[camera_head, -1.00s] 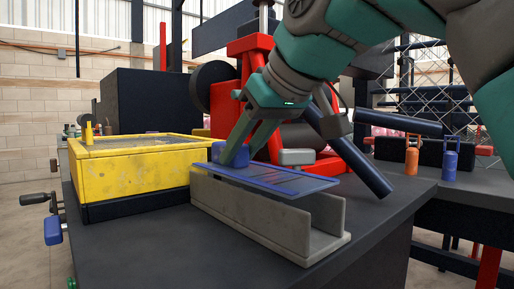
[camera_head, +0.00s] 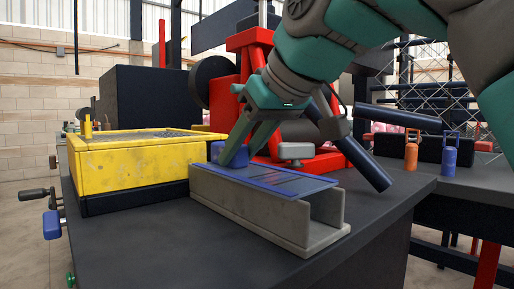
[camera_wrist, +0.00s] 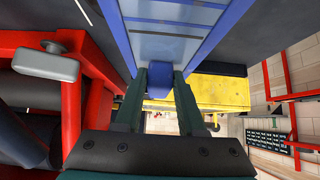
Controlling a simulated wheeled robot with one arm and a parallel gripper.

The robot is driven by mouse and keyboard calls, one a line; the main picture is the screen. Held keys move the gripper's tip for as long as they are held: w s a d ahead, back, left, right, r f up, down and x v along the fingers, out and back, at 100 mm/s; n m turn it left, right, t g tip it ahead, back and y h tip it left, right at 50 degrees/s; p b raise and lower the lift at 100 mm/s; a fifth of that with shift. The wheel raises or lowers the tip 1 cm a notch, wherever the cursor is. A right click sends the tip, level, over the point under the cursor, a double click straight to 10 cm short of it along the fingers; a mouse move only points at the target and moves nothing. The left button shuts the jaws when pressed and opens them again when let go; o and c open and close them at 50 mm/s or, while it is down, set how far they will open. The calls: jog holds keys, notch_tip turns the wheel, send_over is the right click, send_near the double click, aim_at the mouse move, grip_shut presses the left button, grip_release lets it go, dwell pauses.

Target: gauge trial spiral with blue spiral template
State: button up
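The blue spiral template (camera_head: 318,183) is a flat blue-framed plate with a bluish see-through middle and a block handle (camera_head: 217,150) at its left end. It lies level along the top of a grey U-shaped trough (camera_head: 250,213). My gripper (camera_head: 232,160) is shut on the block handle, its fingers slanting down from the upper right. In the wrist view, the handle (camera_wrist: 166,78) sits between my two fingertips and the plate (camera_wrist: 170,45) extends away from it. I cannot make out a trial spiral; the trough's inside is mostly hidden under the plate.
A yellow box (camera_head: 130,165) stands left of the trough. A red machine (camera_head: 252,60) with a grey-capped part (camera_head: 296,152) and a slanting dark blue tube (camera_head: 360,163) is behind. The front of the dark bench is clear.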

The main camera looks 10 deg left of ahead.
aim_at(243, 146)
jog(key=o, duration=0.5)
jog(key=shift+v, duration=1.8)
jog(key=p+v, duration=0.2)
jog(key=v, duration=0.2)
jog(key=shift+r, duration=0.2)
jog(key=shift+f, duration=0.1)
